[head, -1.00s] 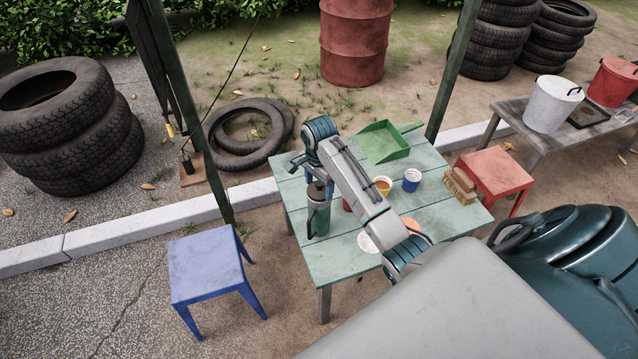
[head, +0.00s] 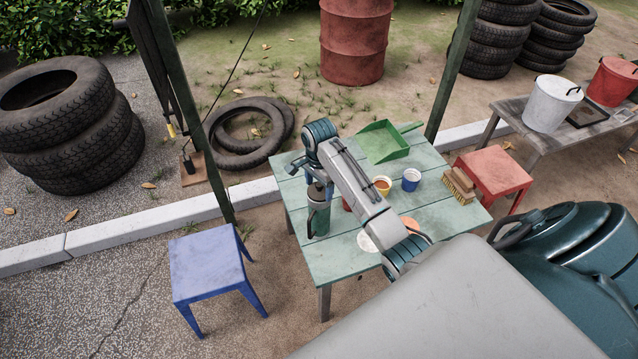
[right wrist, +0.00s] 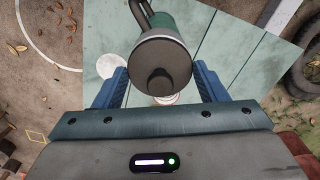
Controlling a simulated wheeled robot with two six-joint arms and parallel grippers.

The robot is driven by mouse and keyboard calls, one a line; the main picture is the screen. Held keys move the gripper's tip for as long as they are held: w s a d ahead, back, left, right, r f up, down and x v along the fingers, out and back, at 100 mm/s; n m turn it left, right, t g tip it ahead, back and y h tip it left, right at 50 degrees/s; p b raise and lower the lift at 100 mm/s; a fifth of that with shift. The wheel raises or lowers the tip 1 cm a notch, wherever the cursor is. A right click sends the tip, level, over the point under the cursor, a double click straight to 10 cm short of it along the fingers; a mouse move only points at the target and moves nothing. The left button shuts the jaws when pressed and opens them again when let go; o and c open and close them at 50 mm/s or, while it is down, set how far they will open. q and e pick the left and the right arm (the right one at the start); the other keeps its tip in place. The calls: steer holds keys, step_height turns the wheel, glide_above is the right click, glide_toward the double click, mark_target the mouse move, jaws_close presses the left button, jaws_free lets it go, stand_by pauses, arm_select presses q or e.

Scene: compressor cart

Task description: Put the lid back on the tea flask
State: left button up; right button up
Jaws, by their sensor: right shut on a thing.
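The tea flask (head: 319,222), dark green with a side handle, stands upright near the left edge of the pale green table (head: 338,262). My right gripper (head: 319,190) points down over the flask top. In the right wrist view, its blue fingers (right wrist: 160,72) are on either side of the dark round lid (right wrist: 178,58) with a central knob, shut on it. The lid is in line with the flask, and part of the green body (right wrist: 162,17) shows behind it. I cannot tell whether the lid is fully seated. My left gripper is out of view.
A yellow cup (head: 383,187), a blue cup (head: 411,181), a white round dish (head: 367,242) and a green dustpan (head: 384,146) are on the table. A brush (head: 460,187) lies at the right edge. A blue stool (head: 207,264) and a red stool (head: 493,171) flank the table.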

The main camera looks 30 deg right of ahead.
steer(key=shift+p, duration=0.7)
stand_by(0.6)
steer(key=o, duration=1)
steer(key=shift+o, duration=0.6)
steer(key=shift+o, duration=0.6)
